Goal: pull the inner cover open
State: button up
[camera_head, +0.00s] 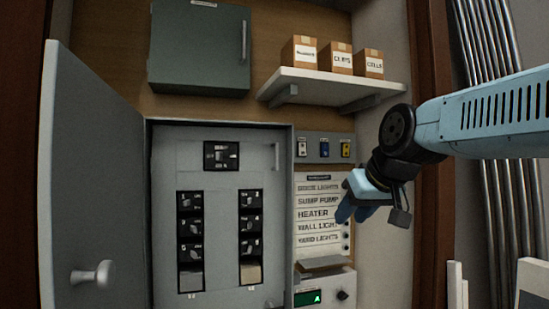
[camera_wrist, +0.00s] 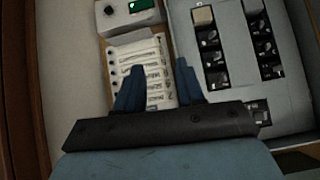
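The inner cover (camera_head: 222,240) is a grey panel with two columns of black breakers and a main breaker above them. It sits closed in the grey box, with a slim upright handle (camera_head: 277,157) near its upper right edge. In the wrist view the cover (camera_wrist: 238,70) shows upside down at the right; its handle cannot be made out there. My gripper (camera_head: 350,208) is right of the box, in front of the label board. In the wrist view my gripper (camera_wrist: 160,66) has its two blue fingers apart, with nothing held between them.
The outer door (camera_head: 90,180) stands swung open to the left, with a round knob. A label board (camera_head: 318,215) and a small unit with a green display (camera_head: 308,298) are right of the box. A shelf (camera_head: 320,88) with cartons and a green cabinet (camera_head: 200,50) are above.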

aim_at(278, 152)
jog(key=w+a+r+n+t+y, duration=0.15)
jog(key=w+a+r, duration=0.3)
jog(key=r, duration=0.45)
jog(key=w+a+r+n+t+y, duration=0.1)
jog(key=w+a+r+t+y, duration=0.1)
jog(key=w+a+r, duration=0.5)
jog(key=shift+g+h, duration=0.25)
jog(key=x, duration=0.3)
jog(key=w+d+x, duration=0.1)
jog(key=x, duration=0.3)
jog(key=r+x, duration=0.1)
jog(key=x, duration=0.3)
jog(key=shift+w+d, duration=0.25)
jog(key=shift+w, duration=0.05)
jog(key=shift+c, duration=0.4)
grip_shut()
